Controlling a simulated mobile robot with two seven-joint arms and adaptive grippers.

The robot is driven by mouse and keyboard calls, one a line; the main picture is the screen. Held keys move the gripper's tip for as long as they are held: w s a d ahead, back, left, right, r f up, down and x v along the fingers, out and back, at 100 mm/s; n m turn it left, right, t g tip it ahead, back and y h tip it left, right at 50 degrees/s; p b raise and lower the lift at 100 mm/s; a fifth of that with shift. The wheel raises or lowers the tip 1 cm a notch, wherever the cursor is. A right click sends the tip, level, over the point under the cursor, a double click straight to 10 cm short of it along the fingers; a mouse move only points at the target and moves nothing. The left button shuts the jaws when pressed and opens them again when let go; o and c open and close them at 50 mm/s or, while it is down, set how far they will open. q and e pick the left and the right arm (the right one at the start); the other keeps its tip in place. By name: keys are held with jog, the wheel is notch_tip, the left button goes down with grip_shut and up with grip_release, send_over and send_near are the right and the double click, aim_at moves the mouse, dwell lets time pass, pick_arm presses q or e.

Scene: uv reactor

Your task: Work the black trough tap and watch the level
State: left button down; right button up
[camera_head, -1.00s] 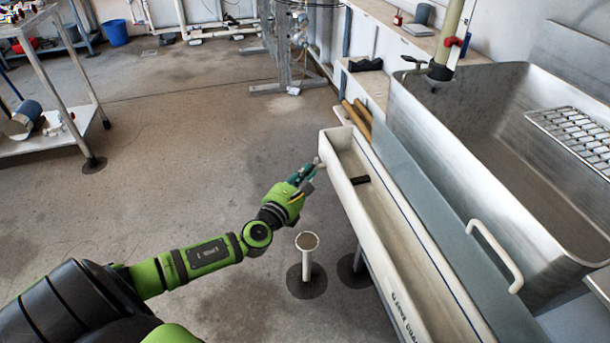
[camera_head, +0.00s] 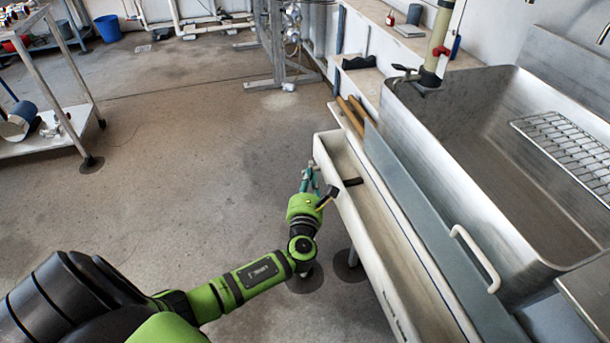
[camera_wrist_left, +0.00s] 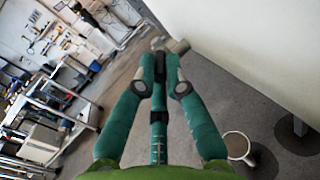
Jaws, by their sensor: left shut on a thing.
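The long pale trough (camera_head: 330,172) runs from the middle of the head view to its lower right. Its tap is a pale stub on the outer wall near the far end, and it shows beyond my fingertips in the left wrist view (camera_wrist_left: 174,46). My left gripper (camera_head: 311,181) is beside that wall, its teal fingers shut. The wrist view shows the fingers (camera_wrist_left: 160,78) closed around a small dark part at the stub, which looks like the black tap handle; the fingers hide most of it. A short dark bar (camera_head: 352,182) lies across the trough's inside. I see no clear water level.
A large steel sink (camera_head: 480,190) with a white handle (camera_head: 475,258) stands right of the trough. The floor to the left is open up to a wheeled trolley (camera_head: 50,140).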

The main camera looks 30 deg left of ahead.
pick_arm(q)
jog(key=shift+w+d+f+n+g+y, duration=0.15)
jog(key=shift+d+n+g+y, duration=0.35)
jog(key=shift+y, duration=0.5)
jog(key=shift+a, duration=0.1)
jog(key=c, duration=1.3)
grip_release()
jog(key=v, duration=1.2)
